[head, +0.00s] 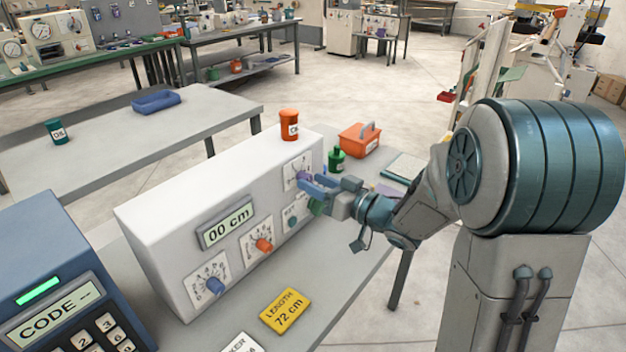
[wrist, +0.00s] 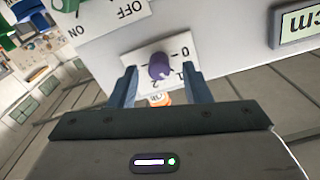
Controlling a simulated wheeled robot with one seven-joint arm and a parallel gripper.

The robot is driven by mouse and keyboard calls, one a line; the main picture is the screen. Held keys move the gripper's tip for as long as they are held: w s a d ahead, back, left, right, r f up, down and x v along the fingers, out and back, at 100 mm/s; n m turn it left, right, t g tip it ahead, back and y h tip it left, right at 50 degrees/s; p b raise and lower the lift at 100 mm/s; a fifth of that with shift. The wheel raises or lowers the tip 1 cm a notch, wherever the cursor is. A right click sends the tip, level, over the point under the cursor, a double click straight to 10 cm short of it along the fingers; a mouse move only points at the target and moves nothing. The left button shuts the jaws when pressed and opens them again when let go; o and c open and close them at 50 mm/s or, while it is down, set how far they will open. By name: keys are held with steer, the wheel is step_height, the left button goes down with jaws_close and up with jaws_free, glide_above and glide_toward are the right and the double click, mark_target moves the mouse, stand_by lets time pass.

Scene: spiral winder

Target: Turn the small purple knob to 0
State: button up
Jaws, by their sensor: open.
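The small purple knob (head: 304,175) is on the upper right of the white machine's front (head: 190,235), on a white dial plate. In the wrist view the knob (wrist: 159,66) stands between my fingers, with gaps on both sides, and the plate appears turned over. The plate's digits 0, 1 and 2 show beside the knob. I cannot tell which digit the knob points to. My gripper (head: 312,187) is open and empty at the dial; it also shows in the wrist view (wrist: 161,72), its fingers on either side of the knob.
A green knob with ON and OFF marks sits below the dial. An orange knob (head: 264,245) and a blue knob (head: 215,286) are further left, under a display (head: 228,228) reading 00 cm. An orange can (head: 289,125) stands on top of the machine. A green bottle (head: 337,160) stands behind my gripper.

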steer(key=shift+x, duration=0.8)
jaws_close()
steer(key=shift+f+b, duration=0.1)
steer(key=shift+b, duration=0.25)
steer(key=shift+n+b, duration=6)
steer(key=shift+b, duration=0.25)
